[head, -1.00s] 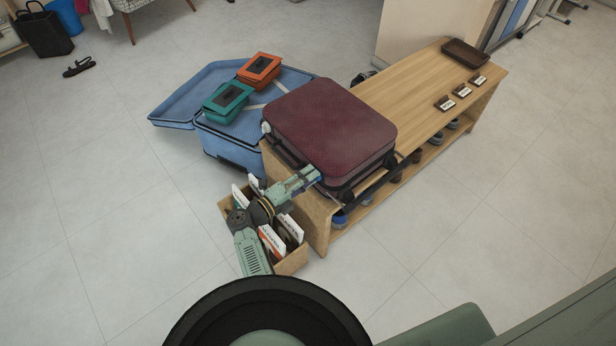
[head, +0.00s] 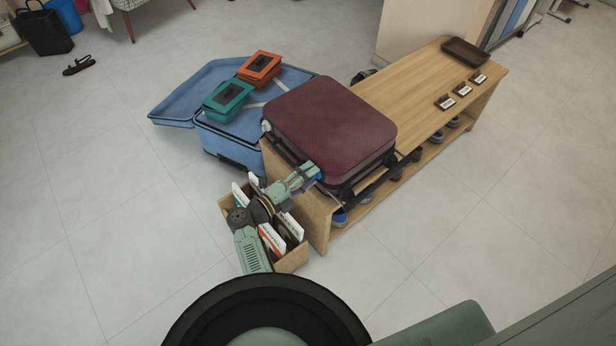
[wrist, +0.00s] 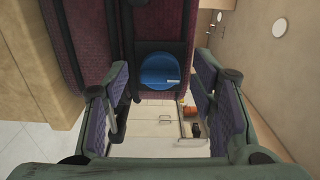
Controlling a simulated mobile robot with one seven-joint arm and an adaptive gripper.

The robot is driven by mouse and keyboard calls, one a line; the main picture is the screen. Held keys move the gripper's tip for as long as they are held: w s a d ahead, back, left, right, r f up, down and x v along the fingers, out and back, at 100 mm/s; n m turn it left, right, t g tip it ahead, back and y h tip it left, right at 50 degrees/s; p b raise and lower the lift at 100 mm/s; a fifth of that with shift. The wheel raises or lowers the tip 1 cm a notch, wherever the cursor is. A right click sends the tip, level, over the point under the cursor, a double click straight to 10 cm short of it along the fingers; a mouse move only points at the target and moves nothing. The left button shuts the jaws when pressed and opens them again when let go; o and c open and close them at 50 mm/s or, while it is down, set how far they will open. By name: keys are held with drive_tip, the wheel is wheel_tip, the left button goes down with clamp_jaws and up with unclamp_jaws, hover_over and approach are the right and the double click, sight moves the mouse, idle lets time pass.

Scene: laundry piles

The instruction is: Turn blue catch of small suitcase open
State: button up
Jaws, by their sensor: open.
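The small maroon suitcase (head: 335,122) lies flat on the wooden bench. In the wrist view its side (wrist: 190,40) fills the top, with a dark band down the middle. The round blue catch (wrist: 158,73) sits on this band, with a small light mark at its right. My gripper (wrist: 161,100) is open, with one finger left and one right of the catch, apart from it in the picture. Whether a pad touches it I cannot tell. In the head view my gripper (head: 311,176) is at the suitcase's near side and hides most of the catch.
The wooden bench (head: 420,85) has a dark tray (head: 466,53) and several small labelled blocks on top, shoes below. A box of upright folders (head: 291,262) stands under my arm. An open blue suitcase (head: 185,97) with a teal and an orange case lies at left.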

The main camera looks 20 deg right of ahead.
drive_tip(key=v, duration=1.2)
